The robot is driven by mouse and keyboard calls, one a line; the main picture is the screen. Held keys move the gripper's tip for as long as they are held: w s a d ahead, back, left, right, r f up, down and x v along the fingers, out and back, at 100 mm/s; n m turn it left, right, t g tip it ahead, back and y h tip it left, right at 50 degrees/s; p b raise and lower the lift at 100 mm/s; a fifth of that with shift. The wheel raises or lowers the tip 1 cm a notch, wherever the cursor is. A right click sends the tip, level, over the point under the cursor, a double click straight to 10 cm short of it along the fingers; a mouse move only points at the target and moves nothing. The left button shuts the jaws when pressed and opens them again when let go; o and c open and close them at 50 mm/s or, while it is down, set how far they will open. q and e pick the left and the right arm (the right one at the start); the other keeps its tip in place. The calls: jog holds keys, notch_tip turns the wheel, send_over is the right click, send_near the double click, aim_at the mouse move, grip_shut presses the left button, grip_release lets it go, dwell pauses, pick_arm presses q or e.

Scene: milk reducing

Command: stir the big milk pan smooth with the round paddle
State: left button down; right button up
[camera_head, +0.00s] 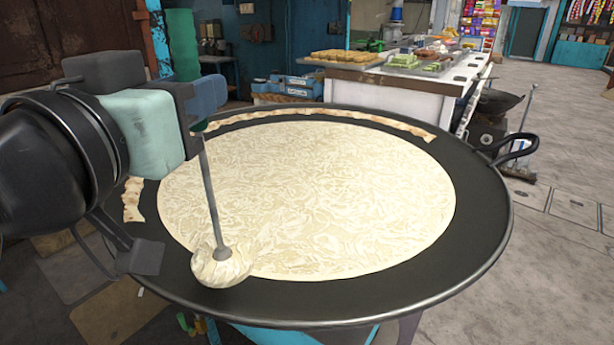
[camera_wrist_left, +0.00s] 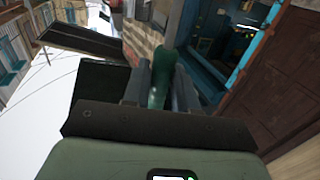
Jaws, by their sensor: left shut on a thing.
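The big milk pan (camera_head: 470,240) is wide, dark and shallow, and fills the middle of the head view. Pale, wrinkled milk (camera_head: 320,190) covers its centre. My left gripper (camera_head: 198,112) is shut on the round paddle (camera_head: 211,195), above the pan's left side. The paddle's grey rod slants down to a round head (camera_head: 222,268) coated in cream-coloured milk, at the near-left edge of the milk. I cannot tell whether the head touches the pan. The paddle's green handle (camera_wrist_left: 160,78) shows between the fingers in the left wrist view. My right gripper is not in view.
Strips of pale skin (camera_head: 330,118) lie along the pan's far rim and left side. A loop handle (camera_head: 515,148) sticks out at the pan's right. A white counter (camera_head: 400,88) with trays of food stands behind. Open paved floor (camera_head: 560,225) lies to the right.

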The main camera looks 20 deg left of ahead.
pick_arm(q)
jog(key=s+d+b, duration=0.1)
jog(key=s+d, duration=0.1)
jog(key=s, duration=0.7)
jog(key=shift+s+d, duration=0.25)
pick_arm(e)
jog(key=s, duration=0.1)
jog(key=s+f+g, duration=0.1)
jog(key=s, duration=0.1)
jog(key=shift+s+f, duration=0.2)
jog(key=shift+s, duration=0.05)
